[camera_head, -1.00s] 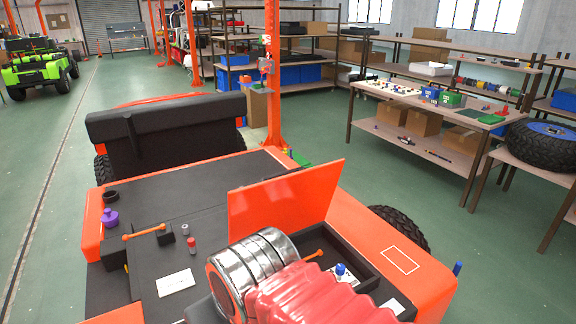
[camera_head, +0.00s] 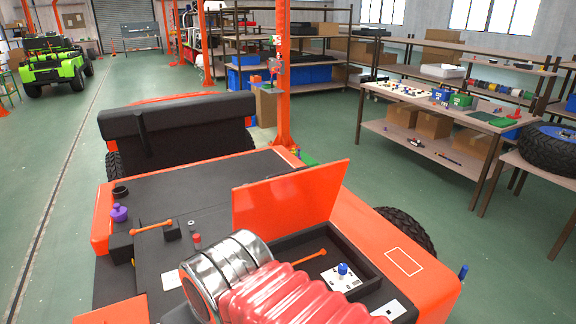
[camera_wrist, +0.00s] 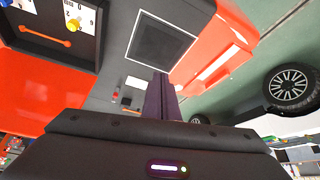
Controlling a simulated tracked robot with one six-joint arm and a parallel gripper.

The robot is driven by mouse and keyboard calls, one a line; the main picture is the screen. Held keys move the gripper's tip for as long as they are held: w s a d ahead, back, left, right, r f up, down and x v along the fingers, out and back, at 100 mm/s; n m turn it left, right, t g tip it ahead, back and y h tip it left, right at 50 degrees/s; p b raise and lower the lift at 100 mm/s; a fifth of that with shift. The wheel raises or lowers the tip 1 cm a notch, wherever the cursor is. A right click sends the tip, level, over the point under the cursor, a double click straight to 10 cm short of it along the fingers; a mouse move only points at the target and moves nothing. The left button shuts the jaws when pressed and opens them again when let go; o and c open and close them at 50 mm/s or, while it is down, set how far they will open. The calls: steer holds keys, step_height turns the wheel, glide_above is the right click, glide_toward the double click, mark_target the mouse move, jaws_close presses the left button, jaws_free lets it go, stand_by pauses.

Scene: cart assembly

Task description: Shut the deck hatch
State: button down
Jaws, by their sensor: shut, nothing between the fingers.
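The deck hatch (camera_head: 290,197) is an orange flat panel standing open, roughly upright, on the left edge of a dark-rimmed compartment (camera_head: 370,272) in the orange cart. Inside the compartment are a white plate with a blue knob (camera_head: 342,269) and an orange lever (camera_head: 310,257). In the wrist view, a dark-rimmed opening with an orange lever (camera_wrist: 45,36) shows at upper left. My gripper (camera_wrist: 164,82) shows there with its dark fingers together and empty, over the dark deck. In the head view my chrome and red arm lies in front of the hatch's lower part; the gripper is hidden.
The deck left of the hatch carries an orange-handled lever (camera_head: 151,228), a purple knob (camera_head: 119,212) and a small red knob (camera_head: 197,240). The black padded seat back (camera_head: 178,118) rises behind. A workbench (camera_head: 440,103) stands at right, apart from the cart.

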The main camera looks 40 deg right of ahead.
steer(key=w+d+r+m, duration=0.1)
steer(key=w+d+r, duration=0.4)
steer(key=d, duration=0.3)
steer(key=w+d+r+m+h, duration=0.1)
steer(key=w+d+r, duration=0.4)
steer(key=d, duration=0.3)
steer(key=w+d+r+m, duration=0.1)
steer(key=w+d+r, duration=0.45)
steer(key=d, duration=0.25)
steer(key=d+r+t+h, duration=0.1)
steer(key=d+r, duration=0.1)
steer(key=d, duration=1.2)
steer(key=shift+w+d+r, duration=0.25)
steer(key=shift+d+r, duration=0.05)
steer(key=shift+d, duration=0.05)
steer(key=x, duration=0.9)
steer(key=shift+w+f, duration=0.15)
steer(key=shift+f, duration=0.15)
steer(key=shift+d+f, duration=0.1)
steer(key=shift+f, duration=0.15)
steer(key=shift+s+a+f, duration=0.15)
steer(key=shift+s+a, duration=0.05)
steer(key=shift+s, duration=0.4)
steer(key=shift+s+a+f, duration=0.1)
steer(key=shift+s+a, duration=0.05)
steer(key=shift+s, duration=0.4)
steer(key=shift+s+a+f, duration=0.15)
steer(key=shift+s+a, duration=0.05)
steer(key=shift+s, duration=0.4)
